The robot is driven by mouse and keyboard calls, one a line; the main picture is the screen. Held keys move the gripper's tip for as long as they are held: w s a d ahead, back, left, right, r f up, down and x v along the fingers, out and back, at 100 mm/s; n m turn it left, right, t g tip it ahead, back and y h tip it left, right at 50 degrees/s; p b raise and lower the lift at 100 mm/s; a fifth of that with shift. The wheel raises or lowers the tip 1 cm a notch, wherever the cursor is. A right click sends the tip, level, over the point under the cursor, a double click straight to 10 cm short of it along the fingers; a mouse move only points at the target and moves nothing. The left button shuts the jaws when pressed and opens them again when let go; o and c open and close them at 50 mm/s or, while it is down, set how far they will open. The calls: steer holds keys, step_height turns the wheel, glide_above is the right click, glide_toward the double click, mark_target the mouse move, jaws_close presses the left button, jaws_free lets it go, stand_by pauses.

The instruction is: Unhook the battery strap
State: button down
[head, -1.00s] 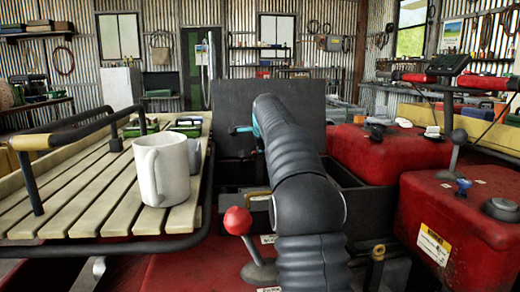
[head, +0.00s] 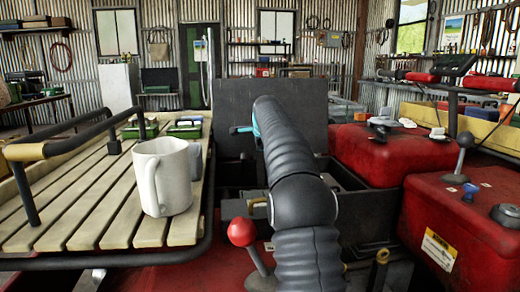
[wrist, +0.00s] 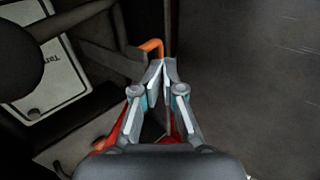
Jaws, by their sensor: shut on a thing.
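In the wrist view my gripper (wrist: 163,72) has its fingertips closed together at the orange hook (wrist: 152,46), which I take to be the end of the battery strap. The hook is a bent orange piece showing just past the fingertips, beside a dark wall edge. The rest of the strap cannot be made out. In the head view my arm reaches over the open dark battery box and hides the fingers and hook. A white label (wrist: 48,75), partly hidden, lies on the left in the wrist view.
A white mug (head: 162,177) stands on the slatted rack (head: 75,205) left of my arm. A red-knobbed lever (head: 242,232) stands close to my arm. The raised dark lid (head: 225,115) is behind the box. Red tanks (head: 375,153) stand to the right.

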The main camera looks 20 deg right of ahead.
steer(key=shift+s+a+r, duration=0.1)
steer(key=shift+s+r, duration=0.15)
steer(key=shift+s, duration=0.05)
steer(key=s+a+r, duration=0.1)
steer(key=s+r, duration=0.4)
steer(key=r, duration=0.6)
steer(key=shift+s+a+r, duration=0.2)
steer(key=shift+a+r, duration=0.1)
steer(key=shift+a, duration=0.1)
